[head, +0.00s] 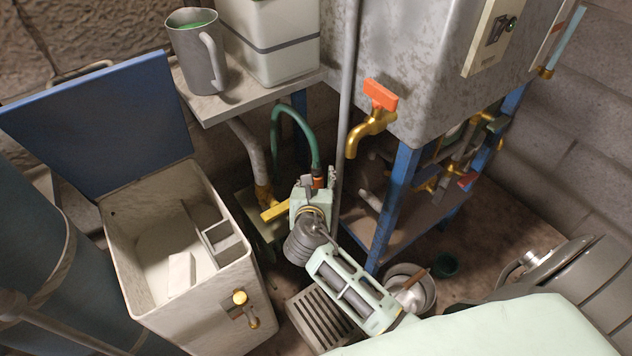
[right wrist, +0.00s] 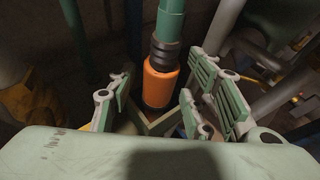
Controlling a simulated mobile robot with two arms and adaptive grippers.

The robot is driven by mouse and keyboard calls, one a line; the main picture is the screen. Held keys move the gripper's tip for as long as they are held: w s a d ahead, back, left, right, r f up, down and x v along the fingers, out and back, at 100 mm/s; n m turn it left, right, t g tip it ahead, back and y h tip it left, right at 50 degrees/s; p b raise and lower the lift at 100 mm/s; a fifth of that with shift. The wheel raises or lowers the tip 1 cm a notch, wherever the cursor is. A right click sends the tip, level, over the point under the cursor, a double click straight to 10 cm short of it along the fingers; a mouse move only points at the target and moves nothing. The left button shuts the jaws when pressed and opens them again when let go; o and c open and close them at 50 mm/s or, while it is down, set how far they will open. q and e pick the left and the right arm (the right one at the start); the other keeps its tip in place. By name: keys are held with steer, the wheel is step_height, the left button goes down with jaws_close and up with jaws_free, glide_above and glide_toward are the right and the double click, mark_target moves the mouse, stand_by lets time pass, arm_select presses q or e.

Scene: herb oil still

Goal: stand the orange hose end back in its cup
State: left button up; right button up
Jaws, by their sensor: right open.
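The orange hose end (head: 318,182) hangs on a green hose (head: 297,113) that arches down behind the bench. In the right wrist view the orange hose end (right wrist: 160,84) is upright below a black collar. Its lower tip meets a square, olive-coloured cup rim (right wrist: 140,122) and seems to stand inside it; how deep is hidden. My right gripper (head: 316,180) is open, with its fingers on both sides of the hose end and gaps showing. It also shows in the right wrist view (right wrist: 150,103). In the head view my gripper hides the cup. My left gripper is out of view.
A grey pipe (head: 347,90) rises close beside my right gripper. A brass tap (head: 368,132) with an orange handle and a blue frame leg (head: 398,195) stand to the right. An open white chest (head: 190,312) is at left, and a floor grate (head: 318,318) lies below.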

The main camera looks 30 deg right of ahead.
steer(key=shift+s+a+r, duration=0.1)
steer(key=shift+r, duration=0.1)
steer(key=p+v, duration=0.3)
steer(key=v, duration=0.8)
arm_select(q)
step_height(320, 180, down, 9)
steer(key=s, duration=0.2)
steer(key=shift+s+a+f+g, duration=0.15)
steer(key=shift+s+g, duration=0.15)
arm_select(e)
steer(key=s+f+m+g+y, duration=0.3)
steer(key=s+f+m+g, duration=0.1)
steer(key=s+f+m, duration=0.6)
steer(key=s+a+f+m+g+y, duration=0.1)
steer(key=s+f+m+g+y, duration=0.3)
steer(key=s+f+m, duration=0.7)
step_height(320, 180, down, 9)
steer(key=m, duration=0.6)
steer(key=shift+s+r+g, duration=0.2)
steer(key=shift+s+g, duration=0.1)
steer(key=shift+g, duration=0.1)
steer(key=shift+r, duration=0.1)
